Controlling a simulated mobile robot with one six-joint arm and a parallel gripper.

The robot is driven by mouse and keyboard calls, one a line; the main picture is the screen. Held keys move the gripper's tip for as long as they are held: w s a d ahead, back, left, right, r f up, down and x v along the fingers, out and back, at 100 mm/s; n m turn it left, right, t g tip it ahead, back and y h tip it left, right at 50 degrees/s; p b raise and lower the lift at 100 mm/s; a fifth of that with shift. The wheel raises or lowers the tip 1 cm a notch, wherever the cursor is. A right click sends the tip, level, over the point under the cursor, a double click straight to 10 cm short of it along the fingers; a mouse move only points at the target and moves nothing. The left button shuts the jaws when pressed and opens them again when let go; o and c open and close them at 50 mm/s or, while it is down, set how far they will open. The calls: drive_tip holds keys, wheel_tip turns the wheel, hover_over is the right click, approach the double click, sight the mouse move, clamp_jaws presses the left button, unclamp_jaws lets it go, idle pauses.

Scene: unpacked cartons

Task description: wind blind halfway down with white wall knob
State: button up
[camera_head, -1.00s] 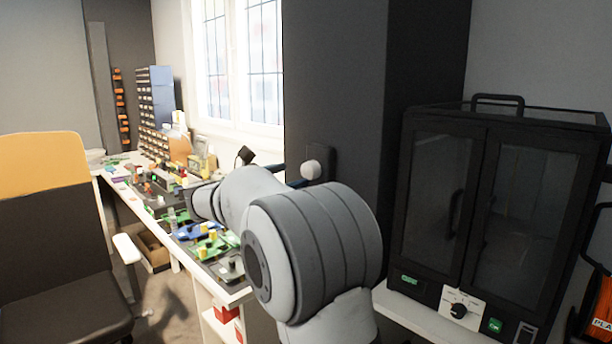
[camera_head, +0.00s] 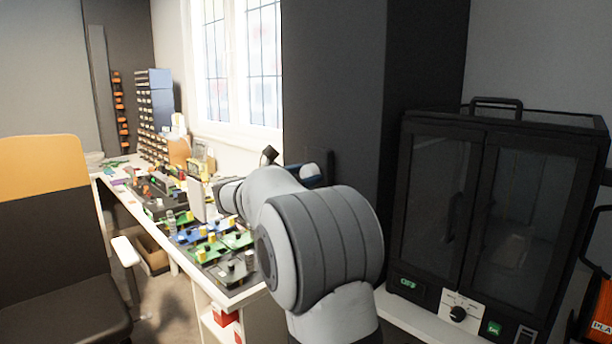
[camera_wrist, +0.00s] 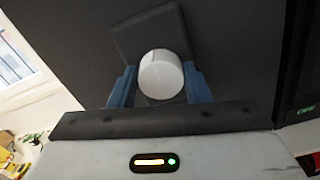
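The white wall knob (camera_head: 309,171) sticks out from a dark plate (camera_wrist: 125,35) on the dark grey wall pillar. In the wrist view the round white knob (camera_wrist: 162,75) lies between the two blue fingers of my gripper (camera_wrist: 160,80), one on each side. The fingers stand apart about the knob's width, and I cannot tell whether they touch it. In the head view my gripper (camera_head: 302,174) is at the knob, partly hidden by my arm. The window (camera_head: 240,65) is at upper left. No blind is seen on its visible part, and its top is out of view.
A white workbench (camera_head: 235,297) with many small coloured parts runs along the left under the window. A black glass-door cabinet (camera_head: 487,210) stands close at the right. A black and yellow chair (camera_head: 50,225) is at far left.

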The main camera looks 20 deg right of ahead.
drive_tip(key=c, duration=0.5)
drive_tip(key=shift+b, duration=0.35)
